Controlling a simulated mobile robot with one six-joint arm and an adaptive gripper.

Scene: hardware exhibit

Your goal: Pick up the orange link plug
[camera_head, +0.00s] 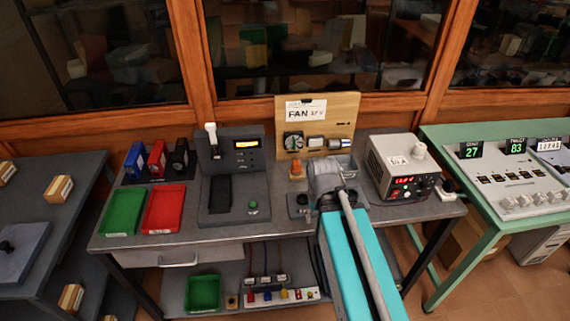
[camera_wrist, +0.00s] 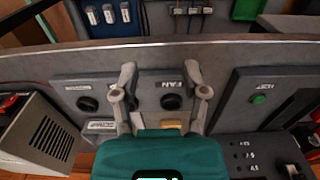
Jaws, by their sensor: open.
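A small orange piece (camera_head: 297,171), which looks like the orange link plug, stands on the grey bench in front of the wooden FAN board, just left of my wrist. My gripper (camera_wrist: 161,88) is open and empty in the wrist view, its two fingers spread above a dark control panel (camera_wrist: 120,92) with black knobs. One knob, by a FAN label (camera_wrist: 170,85), lies between the fingers. A tan patch (camera_wrist: 172,126) shows near the gripper's palm; I cannot tell if it is the plug. In the head view my arm hides the fingertips.
The wooden FAN board (camera_head: 343,103) stands behind. A power supply (camera_head: 404,165) is at right, a dark console (camera_head: 245,150) at left. Red (camera_head: 164,208) and green (camera_head: 122,211) trays lie further left. The lower shelf holds a power strip (camera_head: 282,296) and a green bin (camera_head: 203,293).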

